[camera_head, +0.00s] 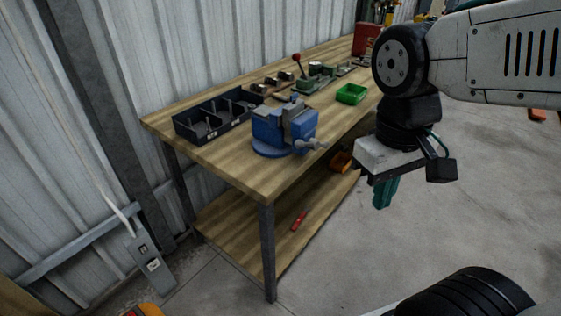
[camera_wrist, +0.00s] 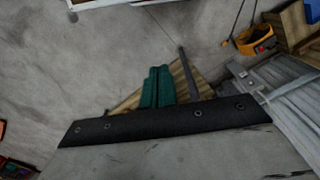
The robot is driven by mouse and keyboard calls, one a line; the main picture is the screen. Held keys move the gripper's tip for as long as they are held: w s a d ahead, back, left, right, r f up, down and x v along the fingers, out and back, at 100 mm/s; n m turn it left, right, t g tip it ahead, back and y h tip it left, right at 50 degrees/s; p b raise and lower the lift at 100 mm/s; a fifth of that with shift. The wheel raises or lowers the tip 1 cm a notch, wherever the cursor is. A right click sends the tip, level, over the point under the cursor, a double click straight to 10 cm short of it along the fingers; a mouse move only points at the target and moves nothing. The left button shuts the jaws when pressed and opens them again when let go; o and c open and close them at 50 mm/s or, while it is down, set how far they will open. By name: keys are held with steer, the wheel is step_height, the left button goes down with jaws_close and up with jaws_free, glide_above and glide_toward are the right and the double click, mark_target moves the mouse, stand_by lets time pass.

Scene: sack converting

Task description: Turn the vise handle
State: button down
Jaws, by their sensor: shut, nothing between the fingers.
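A blue vise (camera_head: 284,128) with grey jaws stands on the wooden workbench (camera_head: 215,158) near its front corner. Its handle (camera_head: 312,144) is a small grey part on the right side of the vise, facing the open floor; its exact angle is too small to tell. My gripper (camera_head: 382,196) has teal fingers and hangs pointing down in front of the bench, to the right of the vise and apart from it. The wrist view shows the fingers (camera_wrist: 158,88) shut together with nothing between them. I cannot make out the vise in the wrist view.
A black divided bin (camera_head: 218,114) stands left of the vise, and a green tray (camera_head: 351,94) behind it. A red tool (camera_head: 299,221) and an orange bin (camera_head: 341,162) sit on the lower shelf. A corrugated wall backs the bench.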

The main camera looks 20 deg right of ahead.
steer(key=w+f+n+g+h, duration=0.4)
steer(key=w+f+n+h, duration=0.15)
steer(key=f, duration=0.25)
steer(key=n+t+h, duration=1.1)
steer(key=n+t, duration=0.6)
steer(key=n, duration=0.2)
glide_toward(314, 144)
steer(key=shift+w+d+r+m, duration=0.25)
steer(key=shift+w+d+r, duration=0.55)
steer(key=shift+w+r, duration=0.2)
